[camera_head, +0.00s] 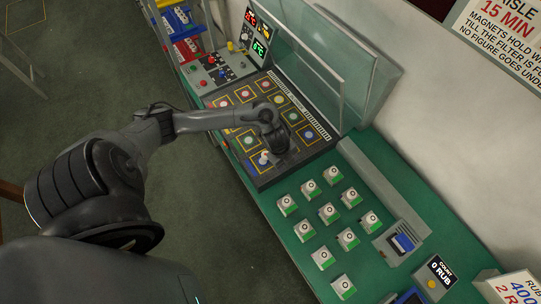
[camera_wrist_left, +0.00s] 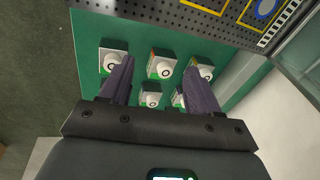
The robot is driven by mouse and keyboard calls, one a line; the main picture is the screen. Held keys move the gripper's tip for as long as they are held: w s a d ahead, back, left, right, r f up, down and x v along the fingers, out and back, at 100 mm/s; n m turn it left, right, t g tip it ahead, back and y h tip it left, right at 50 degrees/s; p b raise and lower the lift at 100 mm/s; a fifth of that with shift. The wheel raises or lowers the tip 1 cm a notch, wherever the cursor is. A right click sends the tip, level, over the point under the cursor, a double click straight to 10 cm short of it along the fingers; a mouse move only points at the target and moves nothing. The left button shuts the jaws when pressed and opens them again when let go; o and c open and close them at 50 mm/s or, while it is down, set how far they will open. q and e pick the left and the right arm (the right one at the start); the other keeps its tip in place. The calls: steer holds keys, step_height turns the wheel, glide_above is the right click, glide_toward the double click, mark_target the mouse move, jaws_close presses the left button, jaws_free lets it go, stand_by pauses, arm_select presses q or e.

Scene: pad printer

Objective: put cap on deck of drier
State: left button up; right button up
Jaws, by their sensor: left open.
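Several white caps with a dark ring mark sit in green-sided holders on the green bench, one of them here (camera_head: 328,212). In the left wrist view a cap (camera_wrist_left: 161,66) lies between and beyond my fingertips. The drier's dark perforated deck (camera_head: 283,168) has yellow-outlined squares with coloured discs; its edge shows at the top of the left wrist view (camera_wrist_left: 215,14). My left gripper (camera_wrist_left: 159,66) is open and empty, its fingers pointing down toward the caps. In the head view its wrist (camera_head: 270,135) hides part of the deck. My right gripper is not in view.
A small white object (camera_head: 264,157) stands at the deck's near corner. Clear panels (camera_head: 312,55) rise behind the deck. A control box (camera_head: 215,75) with lit displays stands beyond it. A grey unit with a blue pad (camera_head: 402,242) and a counter sign (camera_head: 438,276) are at the right.

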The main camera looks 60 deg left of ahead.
arm_select(q)
steer(key=s+d+r+n+t, duration=0.2)
steer(key=d+n, duration=0.1)
steer(key=d, duration=0.5)
steer(key=s+d+r+n+t, duration=0.1)
steer(key=d+r+n, duration=0.1)
steer(key=d, duration=0.6)
steer(key=s+a+r+n+g, duration=0.2)
steer(key=s+r+n, duration=0.4)
steer(key=s+n, duration=0.3)
steer(key=shift+s+a+r, duration=0.35)
steer(key=shift+s, duration=0.55)
step_height(320, 180, up, 8)
steer(key=p, duration=0.8)
